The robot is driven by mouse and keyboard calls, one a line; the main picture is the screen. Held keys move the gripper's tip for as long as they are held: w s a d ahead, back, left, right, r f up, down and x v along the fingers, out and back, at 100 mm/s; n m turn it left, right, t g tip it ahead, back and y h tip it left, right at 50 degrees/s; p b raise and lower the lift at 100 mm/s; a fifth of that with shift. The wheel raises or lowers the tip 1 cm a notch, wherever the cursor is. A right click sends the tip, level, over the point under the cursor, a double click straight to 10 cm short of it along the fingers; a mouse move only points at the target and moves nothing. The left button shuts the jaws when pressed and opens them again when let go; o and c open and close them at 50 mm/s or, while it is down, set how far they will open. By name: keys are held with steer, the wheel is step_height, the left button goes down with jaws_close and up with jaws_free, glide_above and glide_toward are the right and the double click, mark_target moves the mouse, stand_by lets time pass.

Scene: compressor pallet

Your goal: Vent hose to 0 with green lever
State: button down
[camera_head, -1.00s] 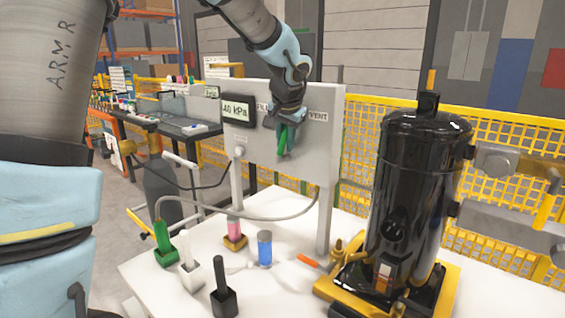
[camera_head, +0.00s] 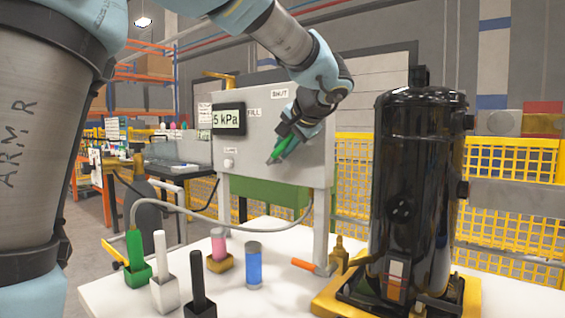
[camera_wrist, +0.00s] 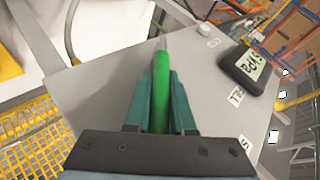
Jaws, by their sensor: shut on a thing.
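The green lever (camera_head: 277,152) is on the grey panel (camera_head: 240,160). It slants down and to the left from my gripper (camera_head: 288,140), which is shut on it. In the wrist view the lever (camera_wrist: 160,92) lies between both jaws (camera_wrist: 161,105), its tip pointing away. The gauge (camera_head: 229,119) on the panel reads 5 kPa. It also shows in the wrist view (camera_wrist: 247,69). SHUT and FILL labels are visible; the VENT label is hidden behind my arm. The grey hose (camera_head: 215,214) curves below the panel to a green-handled tool (camera_head: 134,247).
A black compressor tank (camera_head: 418,180) stands on a yellow base right of the panel. A white tool (camera_head: 160,257), a black tool (camera_head: 198,278), a pink container (camera_head: 218,243) and a blue container (camera_head: 254,266) stand on the white table (camera_head: 350,230). Yellow mesh fencing (camera_head: 500,215) is behind.

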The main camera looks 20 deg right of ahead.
steer(key=shift+s+f+t+b, duration=0.1)
steer(key=shift+t+b, duration=0.2)
steer(key=shift+b, duration=0.25)
steer(key=c, duration=0.8)
jaws_free()
steer(key=shift+o, duration=0.2)
steer(key=v, duration=1)
steer(key=shift+s+d+r, duration=0.15)
steer(key=shift+s+r, duration=0.05)
steer(key=shift+s, duration=0.1)
